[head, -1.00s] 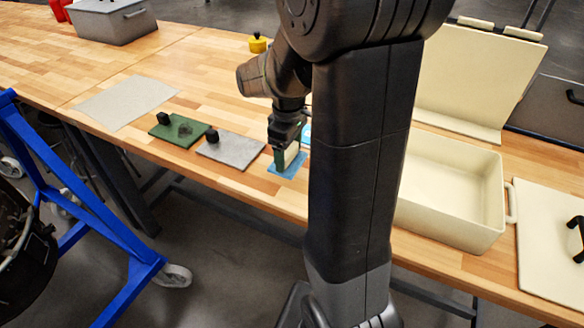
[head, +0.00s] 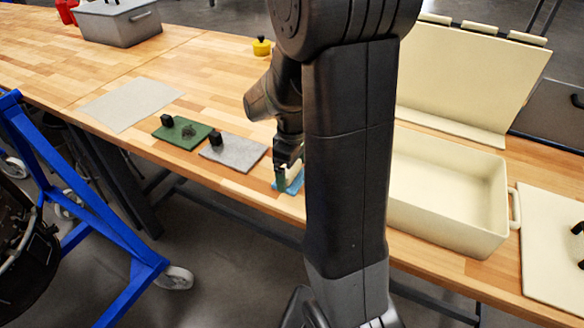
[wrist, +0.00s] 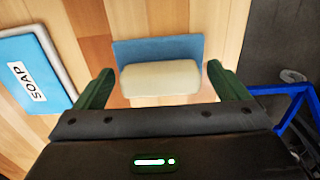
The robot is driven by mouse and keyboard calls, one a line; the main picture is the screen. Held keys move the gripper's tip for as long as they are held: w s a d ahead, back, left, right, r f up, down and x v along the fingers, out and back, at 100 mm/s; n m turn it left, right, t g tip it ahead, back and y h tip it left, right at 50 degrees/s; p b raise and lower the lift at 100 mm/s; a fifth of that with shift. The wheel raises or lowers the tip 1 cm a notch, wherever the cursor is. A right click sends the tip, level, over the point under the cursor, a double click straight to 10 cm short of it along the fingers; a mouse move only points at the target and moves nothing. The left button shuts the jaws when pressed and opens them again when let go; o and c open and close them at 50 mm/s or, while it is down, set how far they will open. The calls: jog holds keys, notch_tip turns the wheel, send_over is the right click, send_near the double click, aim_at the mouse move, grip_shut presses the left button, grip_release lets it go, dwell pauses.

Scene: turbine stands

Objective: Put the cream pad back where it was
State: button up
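The cream pad (wrist: 160,78) shows in the wrist view, lying over part of a flat blue mat (wrist: 162,49). My gripper (wrist: 165,80) has its two green fingers on either side of the pad, with a narrow gap visible at each side. It looks open. In the head view my gripper (head: 289,178) is low over the blue mat (head: 284,188) near the table's front edge. There the pad is mostly hidden by the fingers and my arm. Whether the pad rests fully on the mat is hard to tell.
A blue item labelled SOAP (wrist: 33,76) lies left in the wrist view. A green mat (head: 173,137) and grey mat (head: 245,155), with black knobs, lie left of my gripper. A cream open bin (head: 450,195) stands right. A blue frame (head: 95,215) stands before the table.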

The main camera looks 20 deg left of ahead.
notch_tip(320, 180, up, 12)
jog(key=shift+r, duration=0.2)
dwell(0.4)
